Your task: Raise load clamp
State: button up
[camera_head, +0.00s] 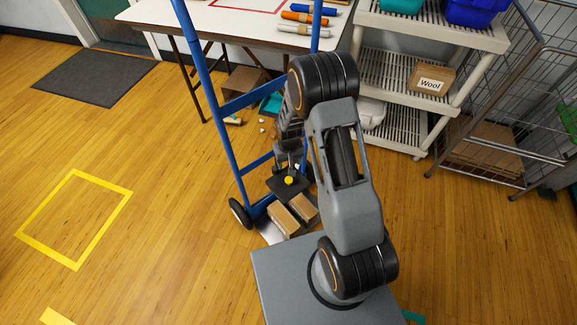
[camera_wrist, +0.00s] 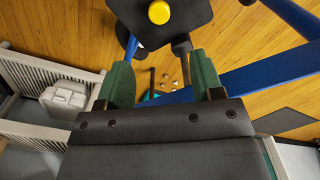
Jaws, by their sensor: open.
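The load clamp is a dark plate (camera_head: 280,187) with a yellow knob (camera_head: 289,180), low on the blue hand truck (camera_head: 222,125) and above two cardboard boxes (camera_head: 284,221). In the wrist view the dark plate (camera_wrist: 188,12) and yellow knob (camera_wrist: 159,12) are at the top edge, partly cut off. My gripper (camera_head: 289,163) points down just above the plate, partly hidden by my arm. In the wrist view my gripper (camera_wrist: 163,72) has its green fingers apart. A dark post reaches from the plate beside the right finger; I cannot tell whether they touch.
A white table (camera_head: 235,20) with rolled materials stands behind the hand truck. A shelf (camera_head: 405,70) with a "Wool" box (camera_head: 431,80) and a wire cart (camera_head: 490,120) stand at right. Floor at left is clear around a yellow taped square (camera_head: 118,190). Small pieces (camera_head: 262,128) lie behind the truck.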

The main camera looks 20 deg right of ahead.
jog(key=shift+r, duration=1.1)
jog(key=s+r+t+p, duration=0.1)
jog(key=s+r+p, duration=0.4)
jog(key=r, duration=1.1)
jog(key=s+r+t+p, duration=0.1)
jog(key=s+r+p, duration=0.5)
jog(key=r, duration=1.1)
jog(key=s+r+t+p, duration=0.1)
jog(key=s+r+p, duration=0.5)
jog(key=r+p, duration=0.6)
notch_tip(320, 180, up, 5)
jog(key=shift+s+a+f+t, duration=0.15)
jog(key=shift+t, duration=0.15)
